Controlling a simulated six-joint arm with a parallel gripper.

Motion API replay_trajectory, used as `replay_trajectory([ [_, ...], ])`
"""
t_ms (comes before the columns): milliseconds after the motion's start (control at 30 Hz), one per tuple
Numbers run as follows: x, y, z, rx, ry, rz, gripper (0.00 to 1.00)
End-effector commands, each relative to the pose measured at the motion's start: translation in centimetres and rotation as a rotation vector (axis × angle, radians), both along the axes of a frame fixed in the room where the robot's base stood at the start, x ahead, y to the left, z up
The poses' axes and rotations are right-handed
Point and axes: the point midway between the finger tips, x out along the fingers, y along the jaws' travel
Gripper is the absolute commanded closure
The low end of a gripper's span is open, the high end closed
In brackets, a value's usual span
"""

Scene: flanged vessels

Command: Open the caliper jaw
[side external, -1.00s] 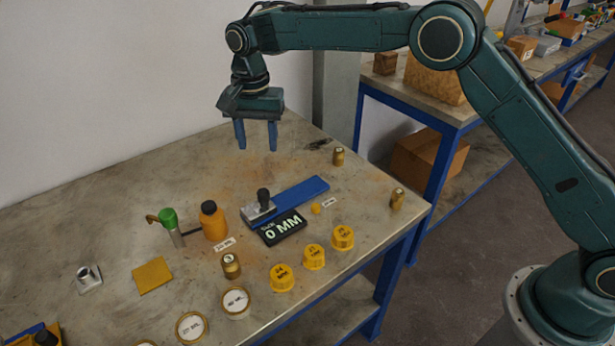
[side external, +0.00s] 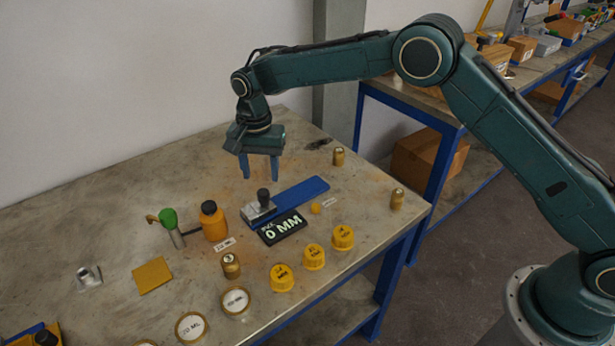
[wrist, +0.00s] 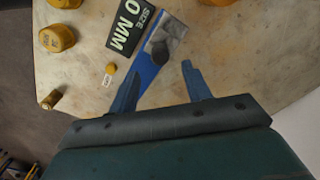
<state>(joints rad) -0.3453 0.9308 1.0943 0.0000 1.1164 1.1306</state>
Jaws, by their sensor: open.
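The caliper lies on the table, with a blue beam (side external: 301,190) and a grey metal jaw block (side external: 252,212) at its left end. A black knob (side external: 264,197) stands up from the block. A black display (side external: 282,227) in front of it reads "SIZE 0 MM". My gripper (side external: 260,178) is open and empty, above the table just behind the knob, fingers pointing down. In the wrist view the two blue fingers (wrist: 160,82) are apart, and the knob (wrist: 160,52) shows beyond them, between their lines. No contact with the knob shows.
An orange bottle (side external: 213,222) and a green-topped tool (side external: 170,225) stand left of the caliper. Yellow caps (side external: 313,257) line the front edge. Brass pieces stand at the right (side external: 397,198) and back (side external: 339,157). The table's back left is clear.

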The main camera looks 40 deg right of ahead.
Motion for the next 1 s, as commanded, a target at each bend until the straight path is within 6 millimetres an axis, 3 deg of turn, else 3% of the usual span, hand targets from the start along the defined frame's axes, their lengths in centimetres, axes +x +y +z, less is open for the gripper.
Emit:
replay_trajectory([
  [200,-0.1,0.0,-3.3,-0.001,0.003,0.0,0.52],
  [400,0.0,0.0,-5.2,-0.001,0.002,0.0,0.52],
  [833,0.0,0.0,-6.0,0.0,0.0,0.0,0.52],
  [867,0.0,0.0,-6.0,0.0,0.0,0.0,0.54],
  [1000,0.0,0.0,-6.0,0.0,0.0,0.0,0.81],
])
